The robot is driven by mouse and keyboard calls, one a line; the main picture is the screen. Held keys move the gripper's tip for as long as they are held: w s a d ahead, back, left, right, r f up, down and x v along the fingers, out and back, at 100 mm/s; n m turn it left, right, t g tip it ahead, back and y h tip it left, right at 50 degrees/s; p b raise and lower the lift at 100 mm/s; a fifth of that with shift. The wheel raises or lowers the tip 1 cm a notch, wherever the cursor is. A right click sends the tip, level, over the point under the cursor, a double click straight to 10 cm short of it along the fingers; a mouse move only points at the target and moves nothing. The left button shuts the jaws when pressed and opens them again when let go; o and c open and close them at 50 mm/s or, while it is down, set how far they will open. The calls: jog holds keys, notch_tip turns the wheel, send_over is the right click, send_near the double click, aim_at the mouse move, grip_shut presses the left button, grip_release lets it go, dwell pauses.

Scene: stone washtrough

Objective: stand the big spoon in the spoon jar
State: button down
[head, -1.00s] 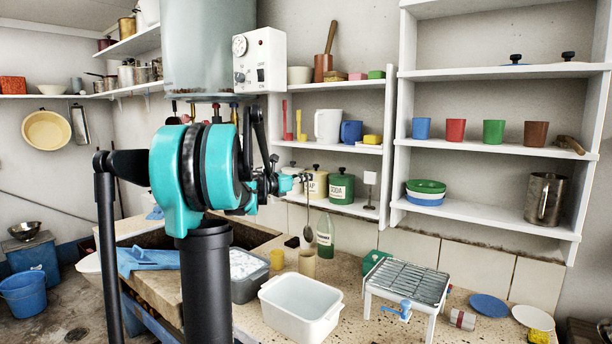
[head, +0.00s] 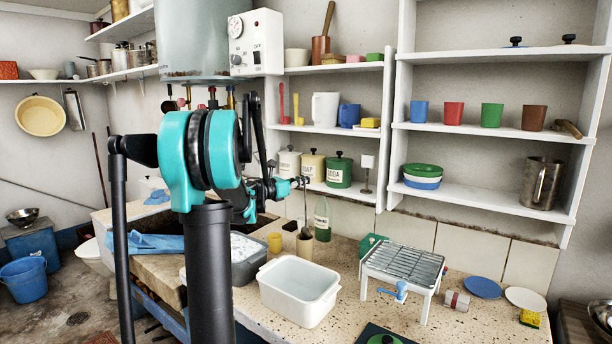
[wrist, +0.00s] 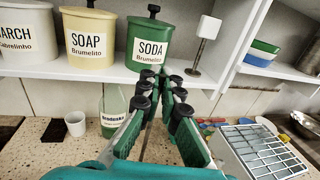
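My gripper (head: 300,182) is in front of the shelves, above the counter; in the wrist view its fingers (wrist: 166,88) close together at the tips. It is shut on the thin handle of the big spoon (head: 305,210), which hangs down roughly upright with its dark bowl lowest. The beige spoon jar (head: 305,250) stands on the counter directly below the spoon. The bowl overlaps the jar's mouth in the head view; I cannot tell whether it is inside or just above the rim. The wrist view hides the bowl and the jar's mouth.
A green-tinted bottle (head: 322,218) stands close behind the jar on the right, and a yellow cup (head: 275,243) on the left. A white basin (head: 298,290) is in front. A grill stand (head: 402,268) is to the right. The canister shelf (head: 345,194) is near my gripper.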

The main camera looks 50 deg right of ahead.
jog(key=shift+f, duration=3.1)
jog(key=c, duration=1.6)
grip_release()
jog(key=shift+c, duration=0.2)
jog(key=w+a, duration=0.1)
jog(key=a, duration=1.1)
jog(key=shift+w, duration=0.3)
jog(key=shift+r, duration=0.1)
